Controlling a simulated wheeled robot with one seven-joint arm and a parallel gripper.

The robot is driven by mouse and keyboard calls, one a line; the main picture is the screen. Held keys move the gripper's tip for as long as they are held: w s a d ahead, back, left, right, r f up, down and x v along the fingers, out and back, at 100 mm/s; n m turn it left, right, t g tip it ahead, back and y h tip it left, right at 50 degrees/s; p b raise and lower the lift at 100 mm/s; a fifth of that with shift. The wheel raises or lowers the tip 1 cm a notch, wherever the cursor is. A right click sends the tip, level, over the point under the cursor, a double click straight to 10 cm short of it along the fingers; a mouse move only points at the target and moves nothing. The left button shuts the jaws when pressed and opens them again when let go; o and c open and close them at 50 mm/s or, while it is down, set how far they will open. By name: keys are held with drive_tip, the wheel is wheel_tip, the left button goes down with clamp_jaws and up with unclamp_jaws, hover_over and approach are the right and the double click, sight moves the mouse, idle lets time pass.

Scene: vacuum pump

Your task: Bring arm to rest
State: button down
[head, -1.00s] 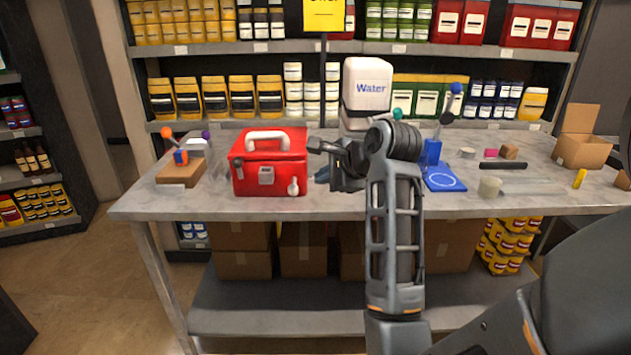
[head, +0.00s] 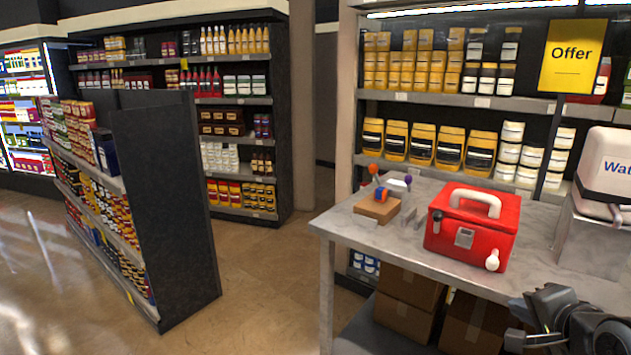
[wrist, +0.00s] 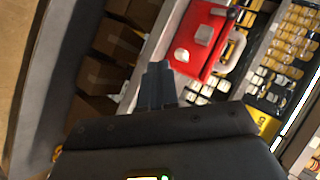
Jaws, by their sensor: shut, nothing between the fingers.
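My gripper (wrist: 158,84) shows in the wrist view with its fingers together and nothing between them. It points toward the counter's front edge, apart from the red box. In the head view part of my arm shows at the bottom right corner, and the fingertips cannot be made out there. The red box (head: 471,232) with a white handle stands upright on the grey counter (head: 345,222). It also shows in the wrist view (wrist: 190,52), tilted by the camera's angle.
A wooden block with coloured knobs (head: 377,208) sits at the counter's left end. A white water container (head: 606,170) stands at the right. Cardboard boxes (head: 408,300) lie under the counter. A stocked shelf unit (head: 160,190) stands at left, with open floor (head: 265,275) between.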

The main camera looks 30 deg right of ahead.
drive_tip(key=s+a+f+n+t+y, duration=0.2)
drive_tip(key=s+a+f+n, duration=0.15)
drive_tip(key=a+n, duration=0.45)
drive_tip(key=s+a+f+n+t+y, duration=0.1)
drive_tip(key=s+a+f+n, duration=0.3)
drive_tip(key=a, duration=0.6)
drive_tip(key=s+a+r+n+t+y, duration=0.2)
drive_tip(key=s+a+r+n, duration=0.3)
drive_tip(key=s+a+n, duration=0.4)
drive_tip(key=s+a+y, duration=0.1)
drive_tip(key=s+a, duration=0.2)
drive_tip(key=a, duration=0.1)
drive_tip(key=shift+s+y, duration=0.2)
drive_tip(key=shift+y, duration=0.2)
